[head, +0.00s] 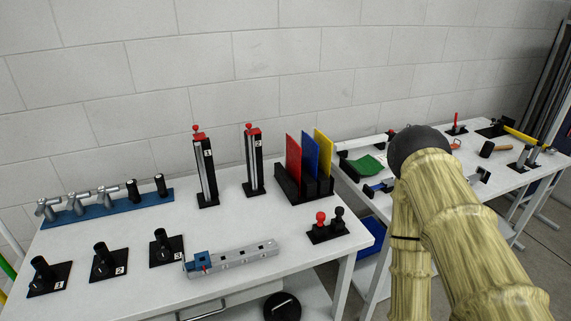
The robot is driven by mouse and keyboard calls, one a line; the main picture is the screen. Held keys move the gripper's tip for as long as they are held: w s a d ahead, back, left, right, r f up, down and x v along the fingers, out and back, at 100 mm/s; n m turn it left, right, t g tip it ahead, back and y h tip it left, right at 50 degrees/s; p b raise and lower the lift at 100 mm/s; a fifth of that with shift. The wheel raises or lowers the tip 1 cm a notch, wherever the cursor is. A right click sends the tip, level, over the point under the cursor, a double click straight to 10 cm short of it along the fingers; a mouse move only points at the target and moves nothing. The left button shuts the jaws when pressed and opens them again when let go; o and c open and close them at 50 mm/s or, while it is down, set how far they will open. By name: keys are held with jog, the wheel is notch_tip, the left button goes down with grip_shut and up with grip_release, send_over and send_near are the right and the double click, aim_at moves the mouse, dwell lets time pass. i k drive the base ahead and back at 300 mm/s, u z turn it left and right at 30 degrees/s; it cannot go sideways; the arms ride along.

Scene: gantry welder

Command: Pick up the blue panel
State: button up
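The blue panel (311,154) stands upright in a black slotted holder (291,187) near the right end of the white table. It is between the red panel (293,156) on its left and the yellow panel (324,152) on its right. Its lower part is hidden by the holder and its lower left part by the red panel. My arm, in a yellowish cover, reaches in from the lower right, to the right of the holder and apart from it. My gripper's fingers do not show, so I cannot see what they hold.
Two black posts with red tops (205,170) (253,163) stand left of the holder. Red and black knobs (321,220) stand in front of it. A grey perforated bar (240,258) lies at the front. A second table with tools (507,178) is at right. A wall is behind.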

aim_at(310, 149)
jog(key=z, duration=2.2)
jog(key=i, duration=1.9)
jog(key=u, duration=2.85)
